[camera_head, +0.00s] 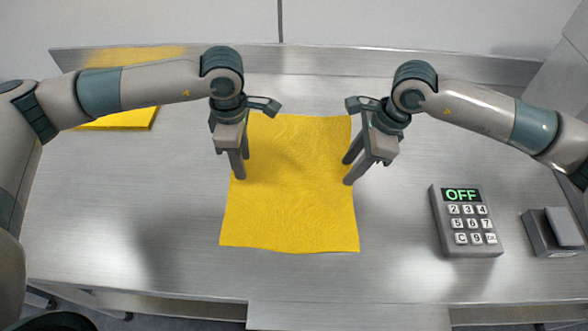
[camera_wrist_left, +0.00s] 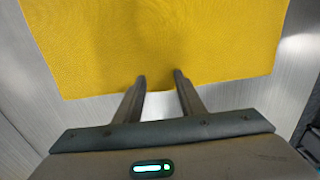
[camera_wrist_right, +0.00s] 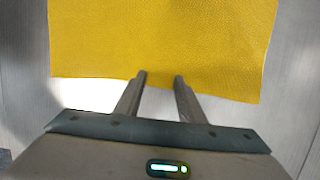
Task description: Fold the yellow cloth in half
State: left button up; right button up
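The yellow cloth (camera_head: 290,205) lies spread out flat on the metal table, with slight wrinkles near its far part. My left gripper (camera_head: 240,172) is over the cloth's left edge, fingers pointing down. In the left wrist view its two fingers (camera_wrist_left: 160,75) stand apart, with the cloth (camera_wrist_left: 160,40) edge running between them. My right gripper (camera_head: 348,172) is at the cloth's right edge. In the right wrist view its fingers (camera_wrist_right: 159,76) also stand apart across the cloth (camera_wrist_right: 160,40) edge. I cannot tell whether the fingertips touch the cloth.
Another yellow piece (camera_head: 128,121) lies at the back left, partly behind my left arm. A grey keypad box (camera_head: 467,240) reading OFF stands at the right, with a small grey device (camera_head: 545,235) beside it. A low metal ledge (camera_head: 320,60) runs along the back. The front left is clear.

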pick_arm(q)
jog(key=shift+c, duration=0.6)
pick_arm(e)
jog(key=shift+c, duration=0.6)
pick_arm(q)
grip_shut()
pick_arm(e)
grip_shut()
pick_arm(q)
jog(key=shift+r, duration=0.1)
pick_arm(e)
jog(key=shift+r, duration=0.1)
